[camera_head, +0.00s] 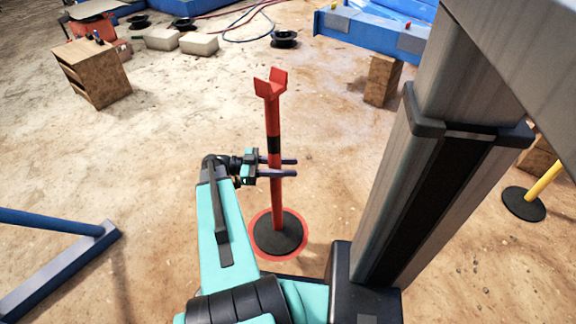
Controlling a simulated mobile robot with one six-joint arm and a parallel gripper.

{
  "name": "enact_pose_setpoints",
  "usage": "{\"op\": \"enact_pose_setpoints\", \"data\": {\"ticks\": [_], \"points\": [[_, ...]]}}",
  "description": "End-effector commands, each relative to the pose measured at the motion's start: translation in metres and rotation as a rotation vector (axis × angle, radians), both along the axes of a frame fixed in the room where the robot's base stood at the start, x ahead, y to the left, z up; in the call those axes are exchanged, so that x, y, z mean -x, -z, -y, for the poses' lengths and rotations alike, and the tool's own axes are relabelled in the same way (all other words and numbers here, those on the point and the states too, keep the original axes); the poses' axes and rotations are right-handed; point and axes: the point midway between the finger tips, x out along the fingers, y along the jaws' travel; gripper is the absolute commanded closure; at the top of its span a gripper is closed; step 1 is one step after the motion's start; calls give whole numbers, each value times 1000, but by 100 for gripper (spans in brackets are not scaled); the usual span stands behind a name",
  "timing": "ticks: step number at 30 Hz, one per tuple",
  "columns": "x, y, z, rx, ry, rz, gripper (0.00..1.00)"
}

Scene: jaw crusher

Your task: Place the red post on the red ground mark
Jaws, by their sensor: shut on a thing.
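The red post (275,120) stands upright, with a forked red top, a black band partway down and a round black base. My gripper (288,168) is shut around the post's shaft below the black band, coming in from the left. The red ground mark (252,246) is a ring on the floor that shows around the black base. The base appears inside the ring. I cannot tell whether the base touches the floor.
A blue steel frame (30,285) lies at lower left. A yellow post (545,180) with a black base stands at right. A wooden shelf (85,75) is at upper left, and a wooden block (382,80) sits under a blue beam (370,30). Open dirt floor surrounds the post.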

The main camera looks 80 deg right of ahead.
Motion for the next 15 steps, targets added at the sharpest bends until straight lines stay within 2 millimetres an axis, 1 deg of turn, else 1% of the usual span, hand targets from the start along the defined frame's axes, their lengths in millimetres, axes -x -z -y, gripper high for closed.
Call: {"op": "enact_pose_setpoints", "data": {"ticks": [1,6,7,9,10,15], "points": [[0,-3,0,4,0,-5,100],[0,0,0,4,0,-5,100],[0,3,0,0,0,0,67],[0,2,0,0,0,0,56],[0,2,0,0,0,0,50],[0,2,0,0,0,0,50]]}}
